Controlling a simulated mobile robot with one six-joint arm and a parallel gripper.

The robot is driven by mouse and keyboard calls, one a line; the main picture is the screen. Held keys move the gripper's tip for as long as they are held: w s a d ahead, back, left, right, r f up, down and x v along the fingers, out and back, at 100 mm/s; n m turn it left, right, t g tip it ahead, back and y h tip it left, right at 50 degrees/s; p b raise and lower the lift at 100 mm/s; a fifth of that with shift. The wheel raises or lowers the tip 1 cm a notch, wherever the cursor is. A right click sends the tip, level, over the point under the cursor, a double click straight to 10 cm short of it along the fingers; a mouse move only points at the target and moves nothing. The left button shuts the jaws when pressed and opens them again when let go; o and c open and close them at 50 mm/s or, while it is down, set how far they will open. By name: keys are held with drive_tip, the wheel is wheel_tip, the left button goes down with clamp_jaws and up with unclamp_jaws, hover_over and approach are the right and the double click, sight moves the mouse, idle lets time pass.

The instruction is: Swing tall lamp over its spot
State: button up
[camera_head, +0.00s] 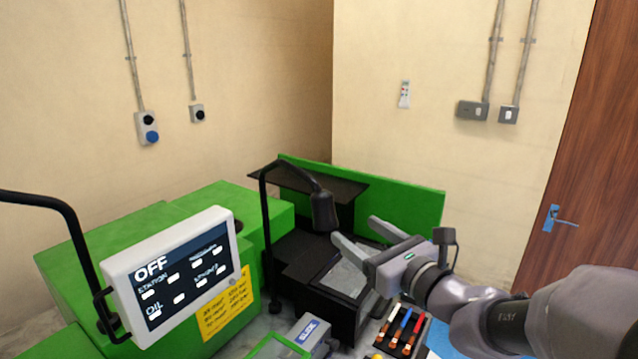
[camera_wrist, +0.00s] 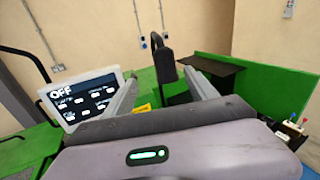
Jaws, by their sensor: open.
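The tall lamp is a black bent post with a dark cylindrical head (camera_head: 323,211) hanging at its end. The post rises beside the green machine and bends over to the right. In the wrist view the lamp head (camera_wrist: 164,66) appears between my two fingers, seemingly beyond their tips; the exact gap is unclear. My gripper (camera_head: 352,228) is open, its fingers pointing at the lamp head from the right. It also shows in the wrist view (camera_wrist: 160,76), with nothing visibly clamped. No marked spot for the lamp can be made out.
A white control screen (camera_head: 175,268) reading OFF stands at left on a black bent arm. The green machine (camera_head: 85,240) and a green back panel (camera_head: 420,205) surround a black work area. A rack of coloured-handled tools (camera_head: 402,328) lies below my gripper. A wooden door (camera_head: 590,150) is at right.

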sight(317, 197)
drive_tip(key=shift+m, duration=0.3)
drive_tip(key=x, duration=1.1)
drive_tip(key=d+b+x, duration=0.1)
drive_tip(key=x, duration=0.5)
drive_tip(key=shift+w+a+r, duration=0.15)
drive_tip(key=shift+w+r, duration=0.1)
drive_tip(key=shift+w, duration=0.2)
clamp_jaws()
